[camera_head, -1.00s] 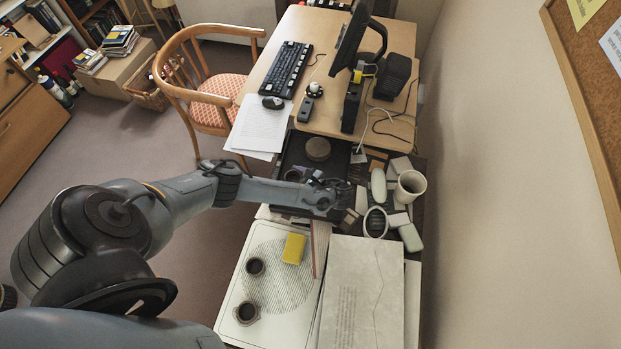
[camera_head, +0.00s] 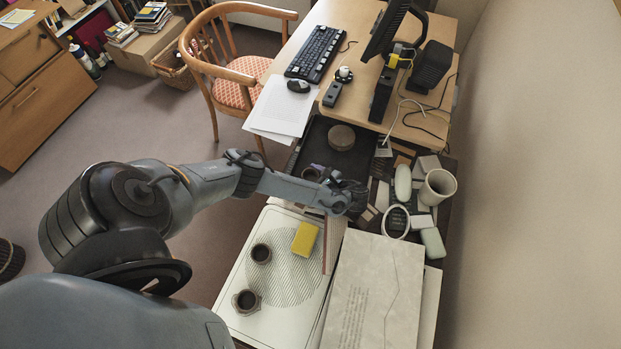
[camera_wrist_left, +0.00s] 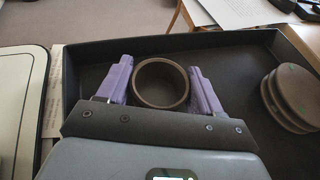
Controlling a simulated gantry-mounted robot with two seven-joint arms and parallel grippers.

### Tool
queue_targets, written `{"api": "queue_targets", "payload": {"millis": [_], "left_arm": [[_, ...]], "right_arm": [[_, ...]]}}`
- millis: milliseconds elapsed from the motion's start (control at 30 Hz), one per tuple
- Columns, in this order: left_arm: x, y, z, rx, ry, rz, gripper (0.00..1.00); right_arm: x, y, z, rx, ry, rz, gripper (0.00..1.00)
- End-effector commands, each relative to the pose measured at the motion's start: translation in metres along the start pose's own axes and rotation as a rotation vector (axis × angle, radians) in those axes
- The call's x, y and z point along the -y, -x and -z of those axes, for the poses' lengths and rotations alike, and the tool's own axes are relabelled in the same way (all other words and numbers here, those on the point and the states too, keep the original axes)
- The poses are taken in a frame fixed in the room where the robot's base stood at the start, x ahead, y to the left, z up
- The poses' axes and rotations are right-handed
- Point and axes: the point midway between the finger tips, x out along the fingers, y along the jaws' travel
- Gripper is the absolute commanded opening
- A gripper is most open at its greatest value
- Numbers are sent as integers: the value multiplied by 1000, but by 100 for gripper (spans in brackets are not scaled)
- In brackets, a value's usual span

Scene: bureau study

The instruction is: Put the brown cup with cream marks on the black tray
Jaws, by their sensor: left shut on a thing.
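My left gripper (camera_wrist_left: 161,88) is shut on a brown cup (camera_wrist_left: 138,86), its purple fingers on either side of it. In the left wrist view I look down on the cup's round rim; I cannot make out cream marks. The cup is over the black tray (camera_wrist_left: 235,43); I cannot tell whether it touches the tray floor. In the head view, the left gripper (camera_head: 314,171) is over the near part of the black tray (camera_head: 318,135), and my arm partly hides the tray and cup. My right gripper is not in view.
A round brown ridged object (camera_head: 341,137) sits on the tray, right of the cup in the wrist view (camera_wrist_left: 290,98). Two dark cups (camera_head: 261,253) (camera_head: 246,301) and a yellow block (camera_head: 305,239) are on the white board (camera_head: 225,303). A cream mug (camera_head: 437,188) stands right.

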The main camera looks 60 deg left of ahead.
Motion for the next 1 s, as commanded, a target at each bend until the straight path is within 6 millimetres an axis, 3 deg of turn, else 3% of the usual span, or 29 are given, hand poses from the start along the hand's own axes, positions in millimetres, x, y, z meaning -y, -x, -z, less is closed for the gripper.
{"api": "queue_targets", "payload": {"millis": [333,367,500,833,1000], "left_arm": [[0,0,1,0,0,0,33],[0,0,1,0,0,1,68],[0,0,1,0,0,1,90],[0,0,-1,0,0,0,91],[0,14,-3,-1,-1,0,91]], "right_arm": [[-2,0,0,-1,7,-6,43],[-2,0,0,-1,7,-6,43],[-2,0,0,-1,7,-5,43],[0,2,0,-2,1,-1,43],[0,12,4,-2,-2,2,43]]}}
